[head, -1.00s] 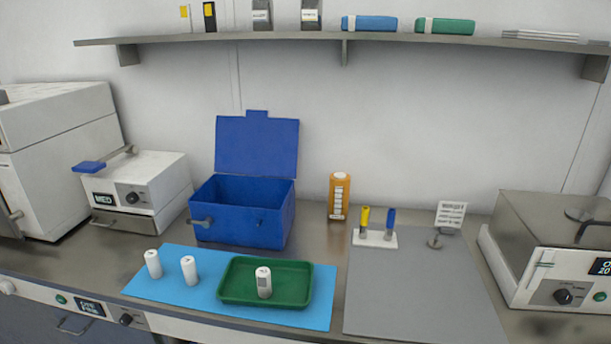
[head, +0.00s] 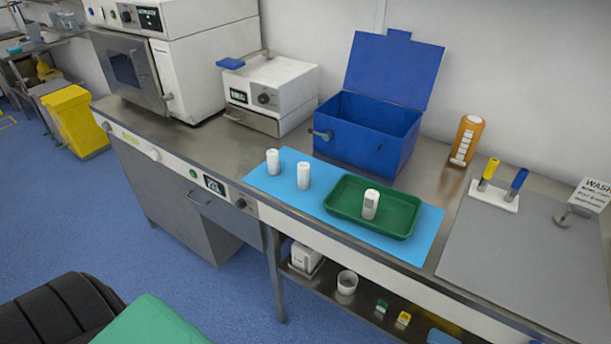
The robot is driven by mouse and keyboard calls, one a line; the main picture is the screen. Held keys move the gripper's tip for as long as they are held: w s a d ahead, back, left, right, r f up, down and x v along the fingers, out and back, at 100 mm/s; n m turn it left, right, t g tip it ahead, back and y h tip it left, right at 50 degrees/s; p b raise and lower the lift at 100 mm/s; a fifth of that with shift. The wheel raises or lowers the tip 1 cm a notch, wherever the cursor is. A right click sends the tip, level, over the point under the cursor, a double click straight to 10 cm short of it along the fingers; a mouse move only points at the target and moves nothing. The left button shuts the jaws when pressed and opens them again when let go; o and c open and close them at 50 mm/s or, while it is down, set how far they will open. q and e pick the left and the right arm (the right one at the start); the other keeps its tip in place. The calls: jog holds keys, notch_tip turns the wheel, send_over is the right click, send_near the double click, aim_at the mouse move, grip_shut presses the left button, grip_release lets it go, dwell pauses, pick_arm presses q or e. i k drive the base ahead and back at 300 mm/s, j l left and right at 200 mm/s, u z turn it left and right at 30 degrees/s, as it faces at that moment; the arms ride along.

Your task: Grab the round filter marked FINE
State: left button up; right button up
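No round filter with a readable FINE mark shows in the head view. Two small white cylinders stand upright on the blue mat (head: 262,184), one at its left end (head: 272,162) and one beside it (head: 304,175). A third white cylinder (head: 370,204) with a grey patch stands in the green tray (head: 340,210) on the mat. Their marks are too small to read, and I cannot tell whether any is the filter. Neither of my grippers is in view.
An open blue box (head: 366,134) stands behind the mat, with an orange bottle (head: 466,141) to its right. A lower shelf holds a white cup (head: 347,282) and small items. A yellow bin (head: 77,122) stands far left.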

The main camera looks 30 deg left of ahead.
aim_at(303, 167)
jog(key=i+l+u, duration=0.5)
jog(key=l+u, duration=0.2)
